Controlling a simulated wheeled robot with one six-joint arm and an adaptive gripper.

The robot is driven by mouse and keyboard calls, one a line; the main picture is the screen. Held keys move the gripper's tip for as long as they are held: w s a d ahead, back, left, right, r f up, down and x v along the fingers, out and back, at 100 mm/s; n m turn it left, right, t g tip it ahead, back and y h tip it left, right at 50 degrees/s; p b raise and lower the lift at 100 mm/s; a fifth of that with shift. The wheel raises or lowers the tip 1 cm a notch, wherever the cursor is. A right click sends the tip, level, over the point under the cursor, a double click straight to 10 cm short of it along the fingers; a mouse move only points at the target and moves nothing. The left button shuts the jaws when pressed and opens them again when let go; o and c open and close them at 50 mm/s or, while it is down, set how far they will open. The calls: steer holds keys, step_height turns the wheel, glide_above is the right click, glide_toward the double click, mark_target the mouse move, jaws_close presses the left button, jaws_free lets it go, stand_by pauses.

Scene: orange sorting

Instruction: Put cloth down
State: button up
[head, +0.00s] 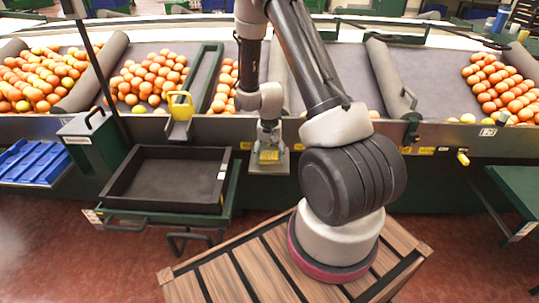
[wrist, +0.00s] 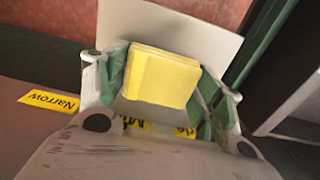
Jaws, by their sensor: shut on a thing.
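The cloth is a folded yellow pad. In the wrist view the cloth (wrist: 162,78) sits between the two fingers of my gripper (wrist: 165,90), which is shut on it. In the head view the cloth (head: 269,157) shows small below my gripper (head: 268,145), in front of the conveyor's front edge. A pale flat plate (wrist: 205,25) lies just beyond the cloth in the wrist view. The plate (head: 282,168) also shows under the cloth in the head view. I cannot tell whether the cloth touches it.
An empty black tray (head: 165,205) stands on a green stand left of my gripper. Blue crates (head: 40,160) are at the far left. Oranges (head: 148,78) lie on the conveyor behind. A yellow device (head: 180,105) sits at its front edge. Green framework (wrist: 255,50) is close at right in the wrist view.

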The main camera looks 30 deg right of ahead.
steer(key=o, duration=1.1)
steer(key=shift+r, duration=0.35)
step_height(320, 180, up, 14)
step_height(320, 180, up, 12)
steer(key=n+t, duration=0.2)
glide_above(269, 156)
steer(key=s+a, duration=0.2)
steer(key=s, duration=0.3)
steer(key=s+a+r+n, duration=0.1)
steer(key=s+r, duration=0.3)
steer(key=s, duration=0.2)
steer(key=s+a+r+n+t, duration=0.1)
steer(key=s+r+n, duration=0.1)
steer(key=s+r, duration=0.2)
steer(key=s+r+n+t, duration=0.1)
steer(key=s+r, duration=0.3)
steer(key=s, duration=0.4)
steer(key=shift+s+a+n, duration=0.3)
steer(key=shift+a+n, duration=0.1)
